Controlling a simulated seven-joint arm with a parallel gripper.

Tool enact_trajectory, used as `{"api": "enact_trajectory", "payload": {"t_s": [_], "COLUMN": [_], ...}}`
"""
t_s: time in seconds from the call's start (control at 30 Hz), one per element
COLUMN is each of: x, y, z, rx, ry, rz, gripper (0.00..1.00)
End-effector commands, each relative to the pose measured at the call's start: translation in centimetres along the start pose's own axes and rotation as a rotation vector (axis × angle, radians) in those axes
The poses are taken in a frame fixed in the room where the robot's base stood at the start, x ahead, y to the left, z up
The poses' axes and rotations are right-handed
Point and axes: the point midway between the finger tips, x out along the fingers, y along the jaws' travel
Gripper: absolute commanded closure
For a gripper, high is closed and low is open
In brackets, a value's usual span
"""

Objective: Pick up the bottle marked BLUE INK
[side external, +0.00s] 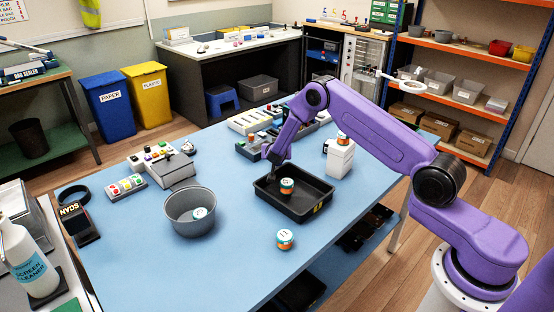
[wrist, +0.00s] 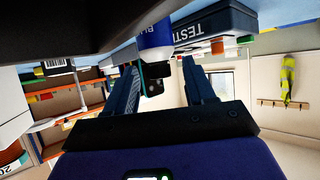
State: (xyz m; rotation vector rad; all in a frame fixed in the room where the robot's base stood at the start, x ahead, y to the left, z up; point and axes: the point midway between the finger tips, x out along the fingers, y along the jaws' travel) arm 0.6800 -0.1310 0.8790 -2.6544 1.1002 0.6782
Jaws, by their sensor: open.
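In the wrist view, which looks upside down, a blue and white bottle (wrist: 156,42) shows letters reading "BLU", the rest cut off. A dark part, perhaps its cap, shows just below it in the picture. My gripper (wrist: 162,68) is open, its fingers on either side of the bottle's line; I cannot tell whether either touches it. In the side view my gripper (side external: 273,158) points down at the back left edge of the black tray (side external: 318,209). I cannot make out the blue bottle there.
A round labelled jar (side external: 287,186) sits in the tray. A grey bowl (side external: 178,222) holds another, and one jar (side external: 285,240) stands on the blue mat. A case marked "TEST" (wrist: 210,27) is close to the bottle.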

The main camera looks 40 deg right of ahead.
Motion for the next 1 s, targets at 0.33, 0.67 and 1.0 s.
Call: {"api": "enact_trajectory", "payload": {"t_s": [0.33,0.67,1.0], "x": [1.5,1.5,1.5], "y": [-0.1,-0.1,-0.1], "z": [0.0,0.0,0.0], "rx": [0.0,0.0,0.0], "ry": [0.0,0.0,0.0], "rz": [-0.001,-0.001,-0.001], "gripper": [0.46,1.0,1.0]}}
